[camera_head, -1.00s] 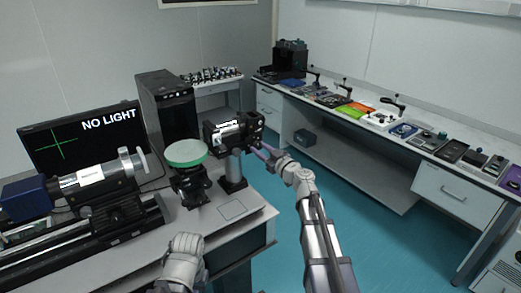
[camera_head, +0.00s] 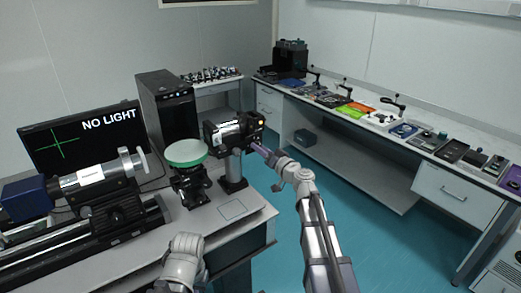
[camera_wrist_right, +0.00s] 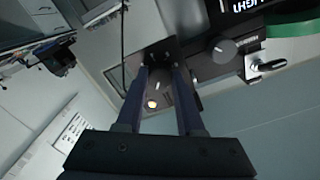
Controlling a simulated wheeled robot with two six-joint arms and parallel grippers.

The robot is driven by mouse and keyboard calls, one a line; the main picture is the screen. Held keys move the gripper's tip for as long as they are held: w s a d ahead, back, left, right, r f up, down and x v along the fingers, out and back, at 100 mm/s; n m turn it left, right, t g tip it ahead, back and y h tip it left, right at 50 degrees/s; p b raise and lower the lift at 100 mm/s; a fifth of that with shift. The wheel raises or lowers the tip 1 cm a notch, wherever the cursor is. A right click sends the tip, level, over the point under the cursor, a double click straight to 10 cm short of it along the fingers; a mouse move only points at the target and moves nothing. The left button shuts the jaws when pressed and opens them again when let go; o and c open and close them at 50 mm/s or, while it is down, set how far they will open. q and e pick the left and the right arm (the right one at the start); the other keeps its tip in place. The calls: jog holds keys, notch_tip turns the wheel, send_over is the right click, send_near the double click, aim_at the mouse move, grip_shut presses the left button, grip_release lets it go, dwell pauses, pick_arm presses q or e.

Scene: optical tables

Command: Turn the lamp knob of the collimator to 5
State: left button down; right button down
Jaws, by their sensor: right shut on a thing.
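The collimator (camera_head: 226,133) is a black unit with a silver label, on a post at the table's right end. My right gripper (camera_head: 257,147) reaches its rear panel from the right. In the right wrist view the two dark purple fingers (camera_wrist_right: 163,80) are shut on the lamp knob (camera_wrist_right: 160,86), a dark knob with a pale mark. The scale figures cannot be read. A small lamp (camera_wrist_right: 152,103) glows by the knob and also shows orange in the head view (camera_head: 261,123). My left gripper is not in view; only part of that arm shows at the bottom.
A green-topped round stage (camera_head: 186,152) stands left of the collimator. A second knob (camera_wrist_right: 224,50) is on its side. The monitor (camera_head: 82,137) reads "NO LIGHT" with a green cross. A long bench (camera_head: 350,128) runs along the right wall; the floor between is clear.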

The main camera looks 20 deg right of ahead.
jog(key=n, duration=3.5)
jog(key=shift+n, duration=0.3)
dwell(0.4)
jog(key=c, duration=0.5)
grip_release()
